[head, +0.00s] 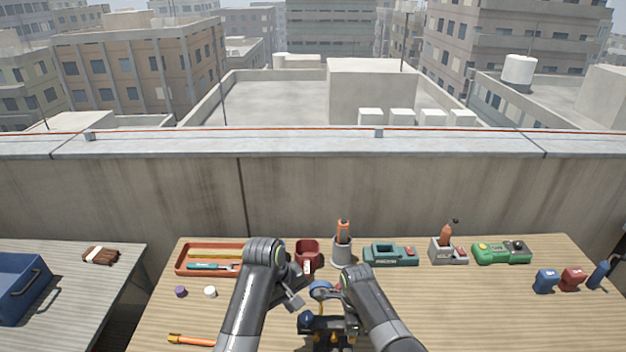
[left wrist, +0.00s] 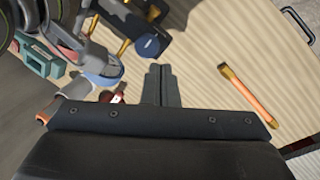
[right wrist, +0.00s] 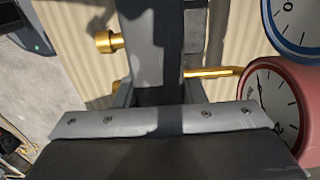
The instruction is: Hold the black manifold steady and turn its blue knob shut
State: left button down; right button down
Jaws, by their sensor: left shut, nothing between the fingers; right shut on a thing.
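The black manifold (head: 323,323) is at the near middle of the bench, with brass fittings, a blue gauge (head: 320,287) and a red gauge, partly hidden by my arms. Its blue knob (head: 306,317) is on the left end; it also shows in the left wrist view (left wrist: 147,47). My right gripper (right wrist: 152,75) is shut on the manifold's dark body, between brass fittings (right wrist: 215,72); the red gauge (right wrist: 275,105) is at right. My left gripper (left wrist: 161,72) is shut and empty, its tips just below the knob in the left wrist view, apparently apart from it.
A red tray (head: 180,266) of tools, a red cup (head: 307,250), a grey holder (head: 341,252), a teal device (head: 390,255) and a green device (head: 490,254) line the back. An orange tube (head: 190,340) lies front left. The bench's right front is clear.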

dwell(0.3)
jog(key=shift+c, duration=2)
grip_release()
notch_tip(320, 180, up, 6)
jog(key=p, duration=0.6)
jog(key=shift+r, duration=0.15)
jog(key=shift+r+p, duration=1.1)
jog(key=shift+r, duration=0.3)
jog(key=shift+s+f, duration=0.1)
jog(key=shift+f, duration=0.05)
